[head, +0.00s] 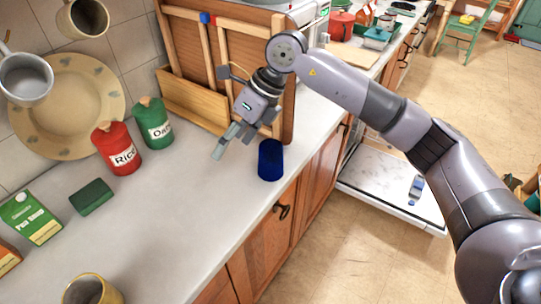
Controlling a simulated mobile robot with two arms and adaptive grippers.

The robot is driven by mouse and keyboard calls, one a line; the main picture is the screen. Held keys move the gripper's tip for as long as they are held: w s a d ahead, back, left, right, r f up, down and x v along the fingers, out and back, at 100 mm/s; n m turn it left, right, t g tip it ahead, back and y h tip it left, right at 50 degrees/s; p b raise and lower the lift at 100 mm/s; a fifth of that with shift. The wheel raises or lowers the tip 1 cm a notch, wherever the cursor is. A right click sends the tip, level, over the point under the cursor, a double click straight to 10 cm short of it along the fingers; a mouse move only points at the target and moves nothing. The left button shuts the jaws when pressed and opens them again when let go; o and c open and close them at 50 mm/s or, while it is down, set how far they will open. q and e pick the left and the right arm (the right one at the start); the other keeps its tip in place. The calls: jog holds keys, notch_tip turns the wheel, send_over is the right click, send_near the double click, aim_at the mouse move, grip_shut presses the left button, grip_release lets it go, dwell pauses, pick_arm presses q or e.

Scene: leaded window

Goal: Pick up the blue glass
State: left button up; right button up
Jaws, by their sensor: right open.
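The blue glass (271,161) stands upright on the grey countertop, close to its front edge and beside the wooden rack. It is dark blue and nothing touches it. My right gripper (228,143) is above the counter, to the left of the glass and apart from it. Its fingers point down and to the left, and it is open and empty. My left gripper is not in view.
A red tin (116,147), a green tin (153,122) and a green block (92,197) stand along the wall. A wooden rack (190,95) is behind the glass. A yellowish mug (92,290) is at the near edge. The middle counter (185,215) is clear.

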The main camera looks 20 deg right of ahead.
aim_at(276, 148)
jog(key=w+d+r+m+h, duration=0.1)
jog(key=d+h, duration=0.2)
jog(key=d, duration=0.3)
jog(key=w+d+r+h, duration=0.1)
jog(key=w+d+h, duration=0.1)
jog(key=d, duration=0.4)
jog(key=shift+t, duration=0.3)
jog(key=f+p, duration=0.1)
jog(key=f, duration=0.2)
jog(key=f+p, duration=0.1)
jog(key=f, duration=0.3)
jog(key=a+f+p, duration=0.1)
jog(key=f+p, duration=0.1)
jog(key=f, duration=0.2)
jog(key=shift+w, duration=0.4)
jog(key=f+p, duration=0.1)
jog(key=a+f, duration=0.1)
jog(key=f, duration=0.1)
jog(key=w+f+p, duration=0.1)
jog(key=shift+a+f+p, duration=0.2)
jog(key=shift+p, duration=0.1)
jog(key=shift+w+f, duration=0.1)
jog(key=shift+f, duration=0.45)
jog(key=c, duration=1.5)
jog(key=shift+r, duration=0.15)
jog(key=shift+c, duration=0.2)
